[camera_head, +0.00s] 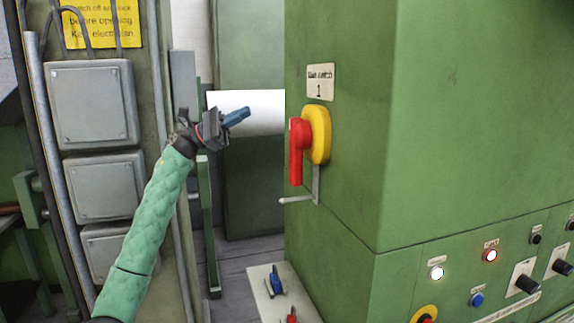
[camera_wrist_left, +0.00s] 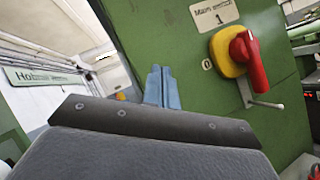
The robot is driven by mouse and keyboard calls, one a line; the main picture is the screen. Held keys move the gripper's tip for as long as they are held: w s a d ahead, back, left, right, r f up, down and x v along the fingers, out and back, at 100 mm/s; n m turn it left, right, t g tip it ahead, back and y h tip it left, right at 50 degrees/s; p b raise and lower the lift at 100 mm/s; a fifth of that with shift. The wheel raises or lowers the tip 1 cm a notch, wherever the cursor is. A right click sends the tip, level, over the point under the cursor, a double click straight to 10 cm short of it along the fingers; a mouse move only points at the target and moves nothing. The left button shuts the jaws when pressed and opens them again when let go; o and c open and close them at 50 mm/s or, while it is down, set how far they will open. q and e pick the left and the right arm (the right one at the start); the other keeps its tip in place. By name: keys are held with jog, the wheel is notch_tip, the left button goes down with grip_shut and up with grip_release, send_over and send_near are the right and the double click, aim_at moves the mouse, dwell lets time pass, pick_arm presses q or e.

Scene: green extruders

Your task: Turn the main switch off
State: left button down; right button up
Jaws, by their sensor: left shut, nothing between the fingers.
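The main switch is a red handle (camera_head: 296,160) on a yellow round plate (camera_head: 319,135), mounted on the side of a green cabinet (camera_head: 345,120). The handle hangs straight down in the head view. In the left wrist view the red handle (camera_wrist_left: 254,65) and yellow plate (camera_wrist_left: 222,54) are at the upper right, with a "0" mark left of the plate. My left gripper (camera_head: 238,116) is shut and empty, left of the switch and apart from it. Its blue fingers (camera_wrist_left: 162,88) show in the left wrist view. My right gripper is in neither view.
A "Main switch 1" label (camera_head: 320,82) is above the plate. A metal lever (camera_head: 315,190) sticks out below the handle. Grey boxes (camera_head: 95,105) stand at the left. Lit buttons line the cabinet's lower front. A pale surface (camera_head: 258,290) holds blue and red tools.

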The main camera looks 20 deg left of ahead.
aim_at(296, 152)
pick_arm(q)
jog(key=s+d+f+m+g+y, duration=0.1)
jog(key=s+f+m+g+y, duration=0.1)
jog(key=m, duration=0.5)
jog(key=s+d+f+m+g+y, duration=0.1)
jog(key=s+f+m+g+y, duration=0.2)
jog(key=f+m, duration=0.3)
jog(key=shift+s+f+m+g+y, duration=0.3)
jog(key=shift+f+m+g, duration=0.15)
jog(key=shift+g, duration=0.35)
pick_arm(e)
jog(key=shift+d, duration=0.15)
pick_arm(q)
jog(key=shift+d, duration=0.1)
